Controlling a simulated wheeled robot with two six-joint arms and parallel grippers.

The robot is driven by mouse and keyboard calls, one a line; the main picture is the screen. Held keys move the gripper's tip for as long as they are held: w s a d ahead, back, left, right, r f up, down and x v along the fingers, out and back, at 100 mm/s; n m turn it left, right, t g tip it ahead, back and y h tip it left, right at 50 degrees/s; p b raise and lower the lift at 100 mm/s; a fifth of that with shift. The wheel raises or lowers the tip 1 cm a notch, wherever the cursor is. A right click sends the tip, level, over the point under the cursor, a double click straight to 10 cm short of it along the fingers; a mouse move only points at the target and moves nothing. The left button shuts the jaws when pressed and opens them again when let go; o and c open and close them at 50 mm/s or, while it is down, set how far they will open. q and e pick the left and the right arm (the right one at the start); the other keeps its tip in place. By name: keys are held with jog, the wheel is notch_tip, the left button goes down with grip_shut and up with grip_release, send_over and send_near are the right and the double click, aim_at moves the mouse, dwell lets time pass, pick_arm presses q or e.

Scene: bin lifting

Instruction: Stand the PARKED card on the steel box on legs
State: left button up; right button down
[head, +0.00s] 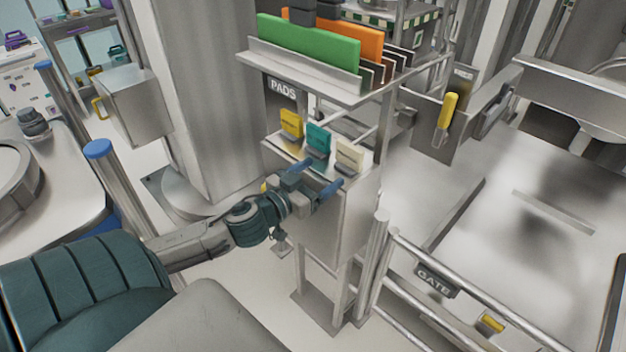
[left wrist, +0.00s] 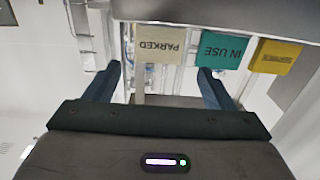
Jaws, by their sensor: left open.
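The steel box on legs (head: 335,228) stands at the picture's middle. The cream PARKED card (head: 349,156) stands upright at the right end of a row of cards on its top, on a small grey foot. In the left wrist view the PARKED card (left wrist: 159,49) appears upside down, lined up with the gap between my fingers. My left gripper (head: 316,178) is open and empty at the box's near top edge; its fingers also show in the left wrist view (left wrist: 160,80). I cannot tell whether the fingertips reach the card. My right gripper is out of view.
A teal IN USE card (head: 318,138) and a yellow card (head: 291,123) stand close beside the PARKED card. A PADS rack (head: 310,82) with green and orange boards hangs above. Rails with a GATE sign (head: 437,281) run at the right.

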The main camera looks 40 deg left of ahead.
pick_arm(q)
jog(key=shift+s, duration=0.75)
